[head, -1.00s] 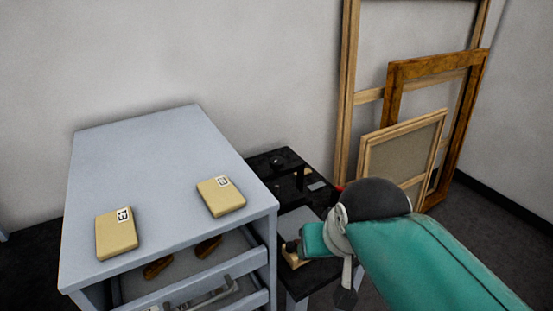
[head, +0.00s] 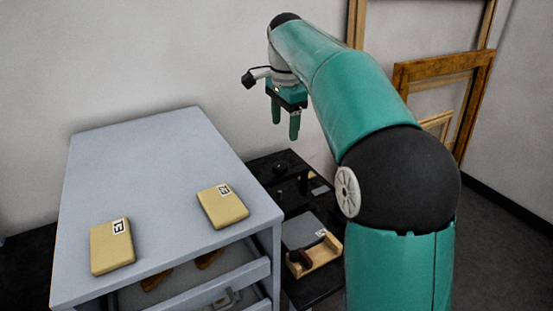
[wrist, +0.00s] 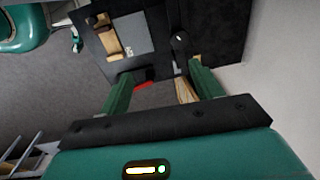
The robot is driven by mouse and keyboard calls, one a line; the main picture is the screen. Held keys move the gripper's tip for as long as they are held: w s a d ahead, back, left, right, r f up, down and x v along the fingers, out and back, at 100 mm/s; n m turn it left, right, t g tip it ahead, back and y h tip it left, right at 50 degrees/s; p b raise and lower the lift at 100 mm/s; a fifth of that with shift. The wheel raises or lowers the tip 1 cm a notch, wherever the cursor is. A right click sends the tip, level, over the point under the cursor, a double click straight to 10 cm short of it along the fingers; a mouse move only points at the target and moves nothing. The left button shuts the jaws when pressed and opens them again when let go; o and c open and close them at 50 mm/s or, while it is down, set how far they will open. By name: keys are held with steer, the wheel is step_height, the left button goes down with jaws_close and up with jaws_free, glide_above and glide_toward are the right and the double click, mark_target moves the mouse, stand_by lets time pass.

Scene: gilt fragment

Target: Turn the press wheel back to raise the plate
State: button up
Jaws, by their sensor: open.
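The black press (head: 285,162) stands on a low dark stand right of the grey cabinet. A dark round knob (head: 279,168) shows on top; I cannot clearly make out the wheel or the plate's height. My gripper (head: 285,122) is open and empty, fingers pointing down, above the back of the press and apart from it. In the wrist view the open fingers (wrist: 158,72) are above the press, with a dark handle-like part (wrist: 180,42) between and beyond them. A grey flat panel (head: 303,230) and a wooden holder (head: 318,260) with a dark brown piece lie in front.
The grey cabinet (head: 150,185) has an open drawer and two labelled tan blocks (head: 112,247) (head: 222,206) on top. Wooden frames (head: 440,75) lean on the wall at right. A small red part (wrist: 143,86) shows beside the press. Air above the cabinet is free.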

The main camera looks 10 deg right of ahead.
mark_target(280, 164)
steer(key=w+f+m+g, duration=0.1)
steer(key=w+f+m, duration=0.2)
steer(key=w, duration=0.4)
steer(key=f, duration=1.3)
steer(key=shift+s+d+f, duration=0.2)
steer(key=shift+s+f, duration=0.05)
steer(key=shift+f, duration=0.1)
steer(key=shift+c, duration=0.5)
steer(key=c, duration=0.9)
steer(key=shift+n, duration=0.3)
